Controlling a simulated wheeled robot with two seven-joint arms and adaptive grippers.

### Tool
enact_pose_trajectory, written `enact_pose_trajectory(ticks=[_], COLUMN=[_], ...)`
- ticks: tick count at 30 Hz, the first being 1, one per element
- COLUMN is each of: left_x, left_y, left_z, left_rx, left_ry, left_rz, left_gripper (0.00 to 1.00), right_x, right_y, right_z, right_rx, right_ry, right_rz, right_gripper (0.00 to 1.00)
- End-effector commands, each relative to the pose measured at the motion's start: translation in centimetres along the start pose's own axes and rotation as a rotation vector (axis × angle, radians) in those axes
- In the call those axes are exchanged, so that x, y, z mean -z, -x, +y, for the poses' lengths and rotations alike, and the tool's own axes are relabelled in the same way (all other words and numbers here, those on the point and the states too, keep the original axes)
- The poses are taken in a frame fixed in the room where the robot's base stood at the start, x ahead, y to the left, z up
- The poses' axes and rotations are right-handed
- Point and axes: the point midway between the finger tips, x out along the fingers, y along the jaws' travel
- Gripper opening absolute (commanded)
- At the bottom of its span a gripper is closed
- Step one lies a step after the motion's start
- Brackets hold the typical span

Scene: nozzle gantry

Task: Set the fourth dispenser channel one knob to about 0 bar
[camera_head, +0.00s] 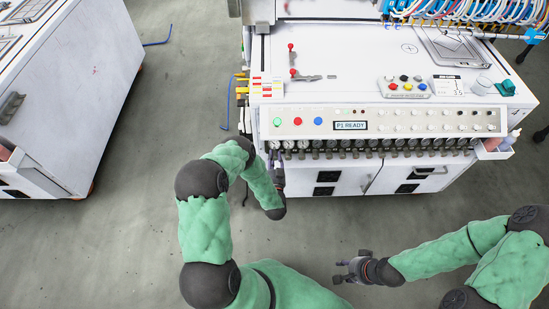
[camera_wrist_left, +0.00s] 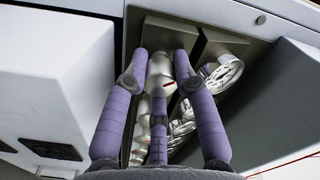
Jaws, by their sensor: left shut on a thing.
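In the left wrist view a silver knob (camera_wrist_left: 159,75) with a short red mark sits between the purple fingers of my left gripper (camera_wrist_left: 160,68), which is shut on it. A round white pressure gauge (camera_wrist_left: 222,73) is just to its right; its reading is too small to tell. In the head view my left gripper (camera_head: 277,167) is at the left end of the row of gauges and knobs (camera_head: 400,145) under the panel's front edge. The gripped knob is hidden there, and I cannot tell its channel number. My right gripper (camera_head: 345,271) is empty and open, low over the floor.
The control panel (camera_head: 400,122) shows "P1 READY" on its display (camera_head: 350,126). White cabinet doors (camera_head: 345,178) with handles lie below the knobs. Another white cabinet (camera_head: 70,90) stands at the left.

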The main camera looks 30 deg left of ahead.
Motion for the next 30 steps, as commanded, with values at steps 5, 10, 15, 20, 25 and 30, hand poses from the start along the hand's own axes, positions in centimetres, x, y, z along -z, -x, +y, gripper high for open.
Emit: enact_pose_trajectory(ticks=[5,10,15,20,25,30], left_x=[-0.34,-0.39,-0.43,-0.47,-0.53,-0.54], left_y=[0.14,0.17,0.19,0.17,0.25,0.25], left_z=[0.07,0.09,0.11,0.13,0.23,0.27], left_rx=[-0.002,-0.003,-0.003,-0.002,-0.003,-0.002], left_ry=[0.006,0.020,0.060,0.144,0.289,0.450], left_rz=[-0.009,-0.010,-0.011,-0.012,-0.014,-0.015], left_gripper=[0.00,0.00,0.00,0.00,0.00,0.00], right_x=[0.00,0.00,0.00,0.01,0.01,0.02], right_y=[-0.03,-0.05,-0.11,-0.22,-0.39,-0.57], right_z=[0.01,0.02,0.04,0.08,0.14,0.20], right_rx=[0.000,0.000,0.000,0.000,0.000,0.000], right_ry=[0.000,0.000,0.000,0.000,0.000,0.000], right_rz=[0.000,0.000,0.000,0.000,0.000,0.000], right_gripper=[0.40,0.40,0.40,0.40,0.40,0.40])
